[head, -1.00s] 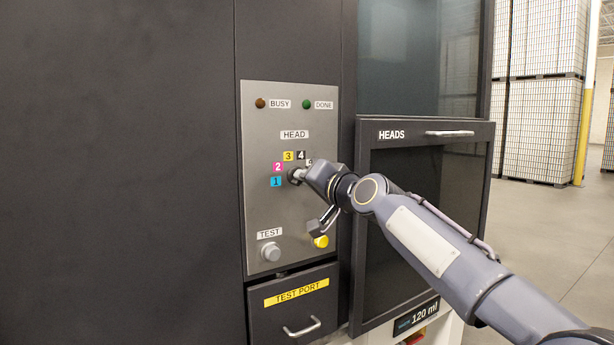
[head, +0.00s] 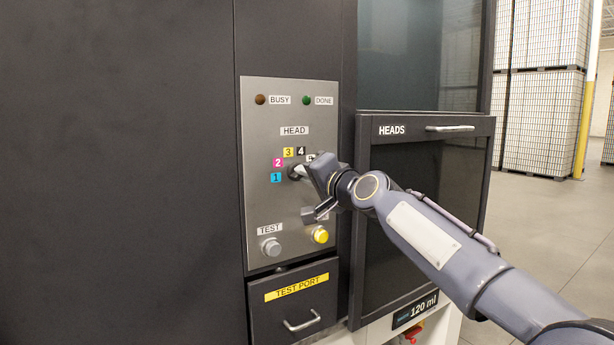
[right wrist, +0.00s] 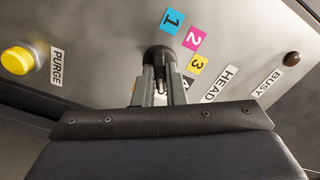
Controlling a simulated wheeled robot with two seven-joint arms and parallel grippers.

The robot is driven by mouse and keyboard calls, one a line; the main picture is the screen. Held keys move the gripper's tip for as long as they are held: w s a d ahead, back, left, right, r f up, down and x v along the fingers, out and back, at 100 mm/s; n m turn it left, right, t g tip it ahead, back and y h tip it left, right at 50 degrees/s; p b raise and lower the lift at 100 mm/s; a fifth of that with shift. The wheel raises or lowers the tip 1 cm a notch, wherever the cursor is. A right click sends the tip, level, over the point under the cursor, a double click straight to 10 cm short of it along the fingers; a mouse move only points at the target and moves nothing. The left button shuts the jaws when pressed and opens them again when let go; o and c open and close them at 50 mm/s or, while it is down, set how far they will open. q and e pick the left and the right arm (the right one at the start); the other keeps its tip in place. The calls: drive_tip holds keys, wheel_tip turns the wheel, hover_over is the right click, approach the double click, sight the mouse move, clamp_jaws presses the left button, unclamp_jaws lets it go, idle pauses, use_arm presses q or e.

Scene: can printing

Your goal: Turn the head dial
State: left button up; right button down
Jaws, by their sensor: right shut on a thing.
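The head dial (head: 292,173) is a dark round knob on the grey panel (head: 258,220), below the HEAD label (head: 294,131). Coloured number tags stand around it: blue 1 (head: 276,178), magenta 2 (head: 278,163), yellow 3 (head: 288,152) and black 4 (head: 301,151). My right gripper (head: 300,172) is shut on the dial and hides part of it and the tags to its right. In the right wrist view the two fingers (right wrist: 160,85) hold the dark dial (right wrist: 160,54) from both sides. The dial's pointer cannot be made out. My left gripper is not in view.
Below are a grey TEST button (head: 271,248) and a yellow button (head: 320,235), labelled PURGE in the wrist view. The TEST PORT drawer (head: 296,306) is under the panel. The HEADS door (head: 424,160) with its handle stands right, behind my right arm.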

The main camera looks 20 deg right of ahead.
drive_tip(key=c, duration=1.5)
unclamp_jaws()
drive_tip(key=s+b, duration=0.1)
drive_tip(key=s, duration=0.1)
drive_tip(key=s+b, duration=0.1)
drive_tip(key=s, duration=0.2)
drive_tip(key=s+d, duration=0.1)
drive_tip(key=s, duration=0.1)
drive_tip(key=shift+s+b, duration=0.4)
drive_tip(key=shift+f, duration=0.1)
drive_tip(key=s+a+f+n+g, duration=0.3)
drive_tip(key=s+f+g, duration=0.1)
drive_tip(key=s+f, duration=0.6)
drive_tip(key=s+a+f+n+g, duration=0.3)
drive_tip(key=s+f, duration=0.7)
drive_tip(key=f, duration=0.7)
drive_tip(key=s+a+f+n+g+y, duration=0.1)
drive_tip(key=s+a+f+g, duration=0.3)
drive_tip(key=s+f, duration=0.6)
drive_tip(key=shift+s+a+f+n+g, duration=0.15)
drive_tip(key=shift+f+n+g, duration=0.25)
drive_tip(key=shift+f, duration=0.45)
drive_tip(key=shift+a+f+n+g, duration=0.1)
drive_tip(key=shift+f+n+g, duration=0.1)
drive_tip(key=shift+f+n, duration=0.45)
